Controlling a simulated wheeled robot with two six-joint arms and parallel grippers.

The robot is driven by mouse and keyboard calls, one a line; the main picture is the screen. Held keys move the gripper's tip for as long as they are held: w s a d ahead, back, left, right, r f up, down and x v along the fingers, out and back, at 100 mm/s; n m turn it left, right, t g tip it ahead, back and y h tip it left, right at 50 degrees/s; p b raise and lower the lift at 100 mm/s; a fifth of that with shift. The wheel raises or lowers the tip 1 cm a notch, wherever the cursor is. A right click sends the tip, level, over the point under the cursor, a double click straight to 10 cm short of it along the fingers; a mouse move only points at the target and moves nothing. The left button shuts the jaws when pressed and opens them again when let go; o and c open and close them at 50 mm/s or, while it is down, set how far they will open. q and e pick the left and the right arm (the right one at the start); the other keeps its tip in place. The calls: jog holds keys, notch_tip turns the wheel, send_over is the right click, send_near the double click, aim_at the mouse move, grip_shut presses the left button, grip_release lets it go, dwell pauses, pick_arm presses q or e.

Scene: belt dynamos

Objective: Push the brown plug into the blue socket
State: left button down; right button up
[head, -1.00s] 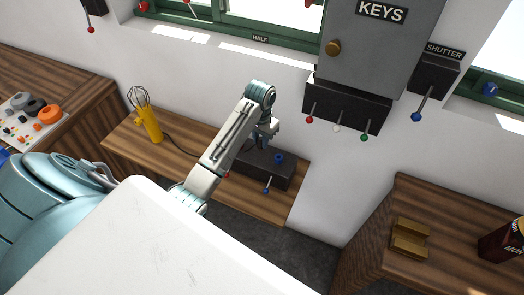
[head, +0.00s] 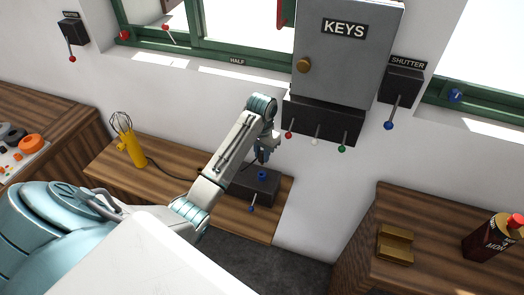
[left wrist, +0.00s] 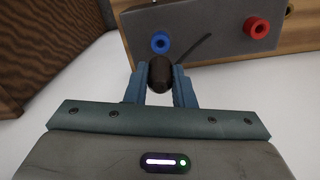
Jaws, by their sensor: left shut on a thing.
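My left gripper (head: 265,154) is shut on the brown plug (left wrist: 160,73), which looks dark and rounded between the fingertips in the left wrist view. A dark cord runs from the plug toward the upper right there. The blue socket (left wrist: 160,43) is a blue ring on a grey box, just beyond the plug in the left wrist view, with a gap visible between them. In the head view the blue socket (head: 262,175) sits on top of the dark box, just below the gripper. The plug is hard to make out there. My right gripper is not in view.
A red socket (left wrist: 257,27) is on the same box, hidden by my arm in the head view. A blue-tipped lever (head: 252,206) sticks out in front. A yellow whisk (head: 131,148) stands left on the wooden shelf. A grey KEYS cabinet (head: 340,65) with levers hangs above.

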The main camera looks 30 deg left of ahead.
aim_at(262, 161)
pick_arm(q)
notch_tip(262, 161, down, 2)
jog(key=shift+f+b, duration=0.45)
jog(key=shift+f, duration=0.65)
jog(key=shift+r+p, duration=0.1)
jog(key=shift+p, duration=0.4)
jog(key=shift+p, duration=0.3)
dwell(0.3)
